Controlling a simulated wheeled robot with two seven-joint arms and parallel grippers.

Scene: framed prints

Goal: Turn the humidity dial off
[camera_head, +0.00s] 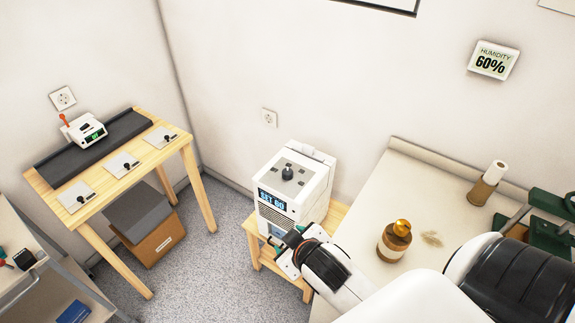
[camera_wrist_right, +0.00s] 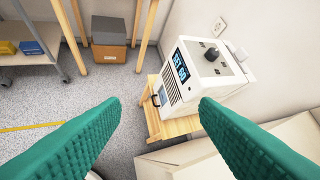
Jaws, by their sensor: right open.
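The humidity dial (camera_head: 287,173) is a dark knob on top of a white box-shaped humidifier (camera_head: 316,190) with a blue display reading "SET 60". The dial also shows in the right wrist view (camera_wrist_right: 212,54), on the humidifier (camera_wrist_right: 215,82). My right gripper (camera_head: 283,243) is at the front lower side of the humidifier in the head view, below the dial and apart from it. Its green fingers (camera_wrist_right: 160,105) are spread wide with nothing between them. A wall display (camera_head: 493,61) reads "HUMIDITY 60%". My left gripper is not in view.
The humidifier stands on a small wooden stool (camera_head: 255,247). A beige counter (camera_head: 365,215) at right holds an amber bottle (camera_head: 395,241) and a rolled item (camera_head: 487,186). A wooden table (camera_head: 172,158) stands at left. Grey floor lies between.

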